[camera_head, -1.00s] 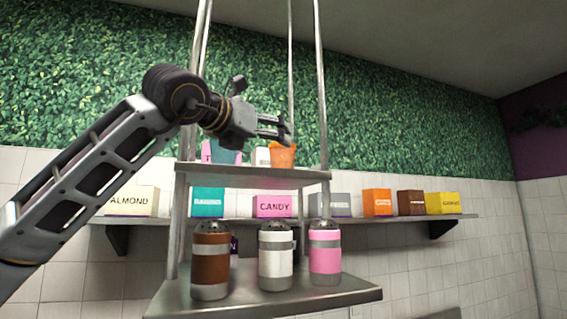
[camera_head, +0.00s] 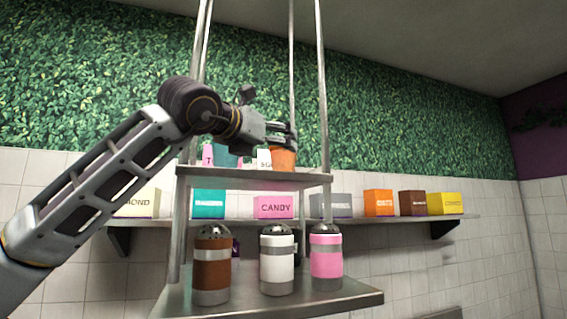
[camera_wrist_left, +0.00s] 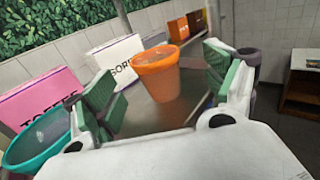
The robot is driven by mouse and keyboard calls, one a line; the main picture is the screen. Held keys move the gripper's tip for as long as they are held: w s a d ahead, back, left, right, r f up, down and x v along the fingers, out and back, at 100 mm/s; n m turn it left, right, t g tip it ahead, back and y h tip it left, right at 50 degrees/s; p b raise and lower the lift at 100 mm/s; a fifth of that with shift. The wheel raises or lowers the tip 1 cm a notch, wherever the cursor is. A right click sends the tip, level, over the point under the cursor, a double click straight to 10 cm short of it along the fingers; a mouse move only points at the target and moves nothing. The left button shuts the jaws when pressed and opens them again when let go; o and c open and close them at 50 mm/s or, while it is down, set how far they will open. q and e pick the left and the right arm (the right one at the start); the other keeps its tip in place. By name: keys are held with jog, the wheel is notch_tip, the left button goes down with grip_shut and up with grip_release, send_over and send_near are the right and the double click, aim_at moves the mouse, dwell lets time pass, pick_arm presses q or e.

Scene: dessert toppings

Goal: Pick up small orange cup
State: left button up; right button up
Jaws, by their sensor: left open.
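The small orange cup (camera_head: 283,158) stands upright on the upper hanging shelf (camera_head: 255,174), near its right end. In the left wrist view the orange cup (camera_wrist_left: 156,74) stands between my open fingers, a little beyond their tips, with clear space on both sides. My left gripper (camera_head: 280,134) is at the cup's top in the head view and hides part of its rim. The left wrist view shows both green-padded fingers of this gripper (camera_wrist_left: 160,92) spread apart and empty. My right gripper is not in view.
A teal cup (camera_wrist_left: 38,138) and pink box (camera_wrist_left: 40,98) stand left of the orange cup, with a white box (camera_wrist_left: 115,58) behind. Metal poles (camera_head: 322,90) frame the shelf; shakers (camera_head: 277,262) stand below.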

aim_at(276, 148)
pick_arm(q)
jog(key=shift+w, duration=0.15)
jog(key=shift+w+d+r+p, duration=0.1)
jog(key=shift+w+d+p, duration=0.1)
jog(key=shift+w+p, duration=0.45)
jog(key=shift+w+d+p, duration=0.2)
jog(key=shift+w+p, duration=0.2)
jog(key=shift+w, duration=0.3)
jog(key=shift+p+x, duration=0.4)
jog(key=shift+x, duration=0.75)
jog(key=c, duration=0.8)
